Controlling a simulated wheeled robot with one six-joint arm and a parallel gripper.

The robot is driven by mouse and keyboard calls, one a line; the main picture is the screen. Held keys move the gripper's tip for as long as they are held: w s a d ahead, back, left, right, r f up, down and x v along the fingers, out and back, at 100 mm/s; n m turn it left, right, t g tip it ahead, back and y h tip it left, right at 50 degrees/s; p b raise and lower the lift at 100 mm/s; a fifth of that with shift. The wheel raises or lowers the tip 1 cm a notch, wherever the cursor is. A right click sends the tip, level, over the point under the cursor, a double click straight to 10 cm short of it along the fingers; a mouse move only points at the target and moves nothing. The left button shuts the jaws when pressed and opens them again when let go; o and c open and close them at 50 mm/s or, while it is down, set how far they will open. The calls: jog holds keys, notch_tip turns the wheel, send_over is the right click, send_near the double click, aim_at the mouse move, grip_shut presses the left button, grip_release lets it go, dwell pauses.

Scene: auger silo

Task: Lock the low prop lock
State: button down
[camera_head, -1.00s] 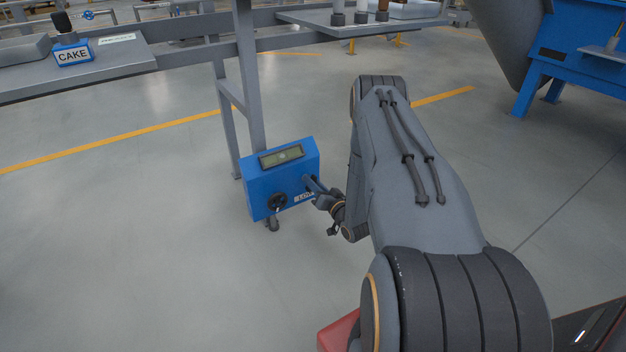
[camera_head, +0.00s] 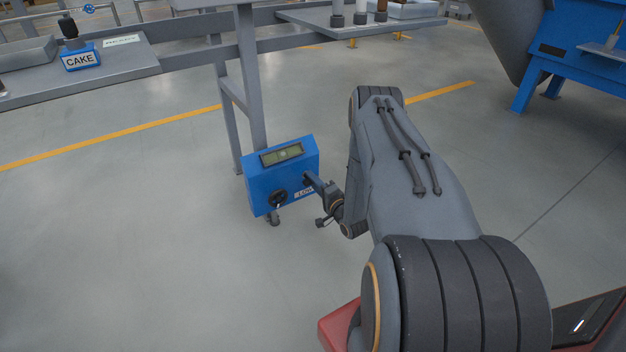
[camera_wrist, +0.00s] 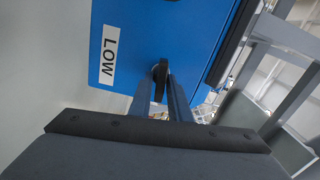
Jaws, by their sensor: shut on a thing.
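The low prop lock is a blue box (camera_head: 262,190) on a grey post, with a display window on its sloped top and a dark round knob on its front left. In the wrist view its blue face (camera_wrist: 160,35) carries a white "LOW" label (camera_wrist: 109,55). A dark knob or handle (camera_wrist: 160,80) stands out from that face between my fingers. My gripper (camera_wrist: 162,92) is shut on this handle, its two blue-grey fingers on either side. In the head view my gripper (camera_head: 314,183) reaches the box's right side. The handle's exact turn is hard to tell.
A grey table with a blue "CAKE" block (camera_head: 81,58) stands at the back left. Another grey shelf (camera_head: 350,20) holds several cylinders. A blue machine (camera_head: 570,60) stands at the right. The floor left of the box is clear.

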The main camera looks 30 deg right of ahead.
jog(key=shift+f+m, duration=0.1)
jog(key=shift+m, duration=0.5)
jog(key=c, duration=1.8)
grip_release()
jog(key=shift+c, duration=0.2)
jog(key=shift+s, duration=0.15)
jog(key=s+p, duration=0.3)
jog(key=s, duration=0.4)
jog(key=shift+s, duration=0.3)
jog(key=shift+d, duration=0.1)
